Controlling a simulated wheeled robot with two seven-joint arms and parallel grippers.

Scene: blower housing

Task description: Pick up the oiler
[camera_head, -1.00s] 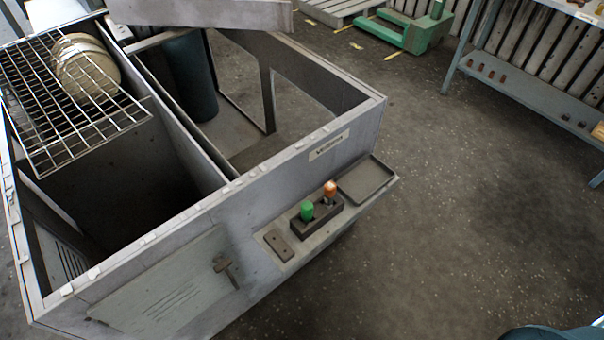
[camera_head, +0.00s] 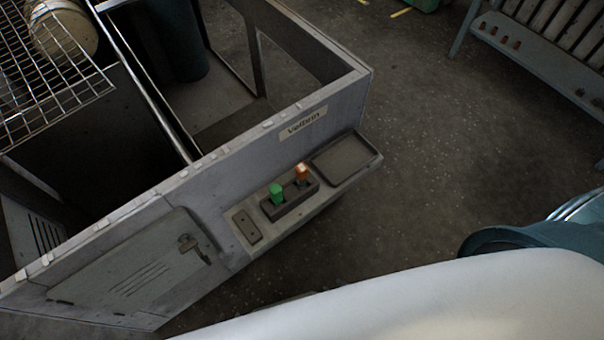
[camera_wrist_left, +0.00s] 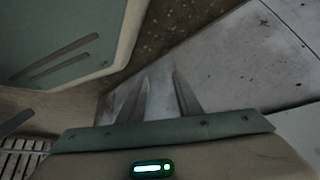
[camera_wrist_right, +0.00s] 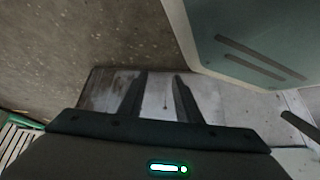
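A green-topped item (camera_head: 277,193) and an orange-topped item (camera_head: 301,173) stand upright side by side in a dark block (camera_head: 289,201) on the housing's front shelf; I cannot tell which is the oiler. My grippers are not in the head view, where a white part of my arm crosses the lower right. In the left wrist view my left gripper (camera_wrist_left: 160,80) is open, with nothing between its fingers. In the right wrist view my right gripper (camera_wrist_right: 160,78) is open and empty. Neither item shows in the wrist views.
The grey shelf also holds a shallow tray (camera_head: 344,158) at right and a flat dark plate (camera_head: 247,226) at left. The blower housing (camera_head: 225,158) is open on top, with a wire rack (camera_head: 45,85) at left. A bench (camera_head: 545,62) stands far right; the floor between is clear.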

